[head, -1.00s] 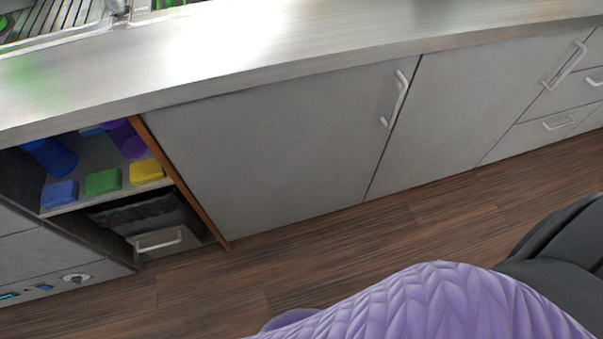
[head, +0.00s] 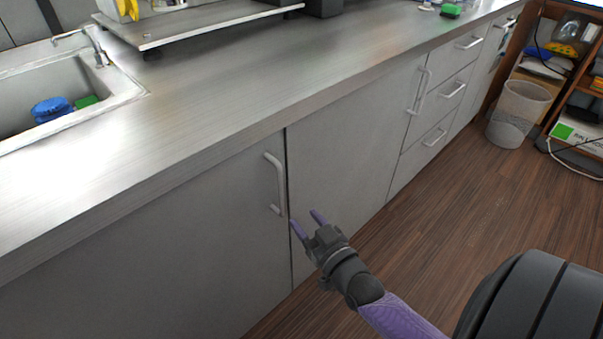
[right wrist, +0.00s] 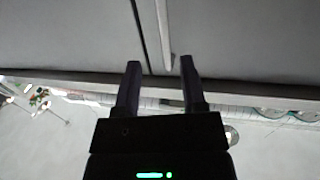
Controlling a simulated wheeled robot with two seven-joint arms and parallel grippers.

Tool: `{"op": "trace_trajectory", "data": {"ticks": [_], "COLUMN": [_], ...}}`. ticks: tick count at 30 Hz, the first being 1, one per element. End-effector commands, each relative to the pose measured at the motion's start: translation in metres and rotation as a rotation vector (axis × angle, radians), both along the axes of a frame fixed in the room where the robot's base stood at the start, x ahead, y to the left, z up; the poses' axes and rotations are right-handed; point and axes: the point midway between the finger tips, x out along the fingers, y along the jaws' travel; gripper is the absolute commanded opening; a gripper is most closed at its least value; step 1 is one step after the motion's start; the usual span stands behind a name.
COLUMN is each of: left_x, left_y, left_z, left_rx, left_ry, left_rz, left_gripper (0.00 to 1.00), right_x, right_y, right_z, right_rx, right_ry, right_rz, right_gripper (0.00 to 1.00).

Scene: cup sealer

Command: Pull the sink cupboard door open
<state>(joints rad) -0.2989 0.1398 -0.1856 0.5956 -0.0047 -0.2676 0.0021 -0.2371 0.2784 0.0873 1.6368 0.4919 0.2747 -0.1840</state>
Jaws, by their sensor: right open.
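The grey sink cupboard door (head: 170,245) is under the counter, below and right of the sink, and looks shut. Its pale vertical bar handle (head: 277,185) is near its right edge, beside the dark gap to the neighbouring door. My right gripper (head: 305,218) is open and empty, with its purple fingertips just right of and below the handle's lower end. In the right wrist view the fingers (right wrist: 160,64) point at the door fronts, and a pale bar, likely the handle (right wrist: 163,30), shows between their lines. I see no contact. My left gripper is not in view.
The counter edge (head: 200,160) overhangs the doors. The sink (head: 60,95) is at upper left. The neighbouring door (head: 350,150) and several drawers (head: 435,137) run right. A waste bin (head: 518,112) stands at far right. The wooden floor (head: 480,215) in front is clear.

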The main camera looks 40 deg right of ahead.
Motion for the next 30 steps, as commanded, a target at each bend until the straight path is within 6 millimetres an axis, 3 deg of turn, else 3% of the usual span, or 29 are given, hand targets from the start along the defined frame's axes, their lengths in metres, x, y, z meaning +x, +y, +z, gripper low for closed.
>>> {"op": "trace_trajectory", "data": {"ticks": [12, 17, 24, 30], "left_x": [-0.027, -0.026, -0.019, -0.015], "left_y": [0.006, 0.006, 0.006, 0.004], "left_z": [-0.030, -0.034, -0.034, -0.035], "left_rx": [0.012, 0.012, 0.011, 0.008], "left_ry": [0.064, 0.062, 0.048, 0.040], "left_rz": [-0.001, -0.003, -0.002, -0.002], "left_gripper": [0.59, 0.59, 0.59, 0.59], "right_x": [0.083, 0.096, 0.097, 0.097], "right_y": [-0.010, -0.011, -0.011, -0.011], "right_z": [-0.001, 0.001, 0.002, 0.002], "right_rx": [0.000, -0.001, 0.000, 0.000], "right_ry": [-0.006, -0.005, -0.004, -0.004], "right_rz": [0.000, 0.001, 0.001, 0.001], "right_gripper": [0.53, 0.53, 0.53, 0.13]}}
